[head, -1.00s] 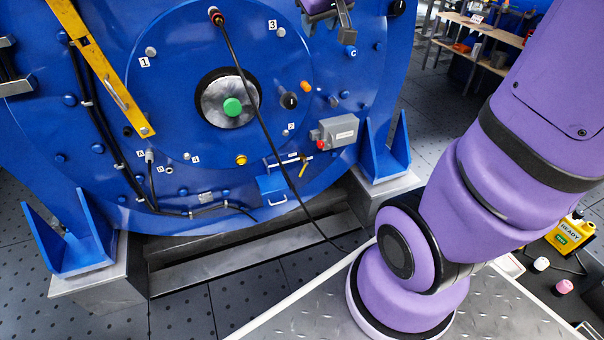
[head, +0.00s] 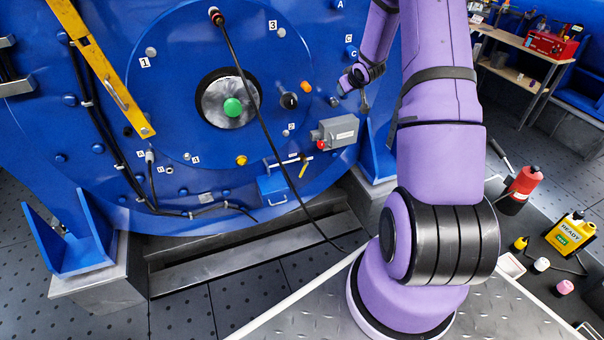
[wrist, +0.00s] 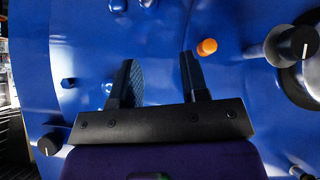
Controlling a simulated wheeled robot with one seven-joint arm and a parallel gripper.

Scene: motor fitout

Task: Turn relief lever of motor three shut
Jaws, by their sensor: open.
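The big blue motor housing (head: 230,165) fills the left and middle of the head view. A small yellow-handled lever (head: 303,169) sits on a short pipe low on its face, below a grey box; I cannot tell if this is the relief lever. My gripper (head: 343,88) is at the right side of the face, just right of an orange knob (head: 306,87). In the wrist view my gripper (wrist: 160,80) is open and empty, its fingers apart over bare blue surface. The orange knob (wrist: 207,47) is just right of the right finger. The yellow-handled lever is not visible there.
A black pointer knob (head: 289,100) and the grey box (head: 336,131) with a red button stand out from the face. A black cable (head: 262,110) hangs across it. Bottles, including a red one (head: 522,188), stand right of my base.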

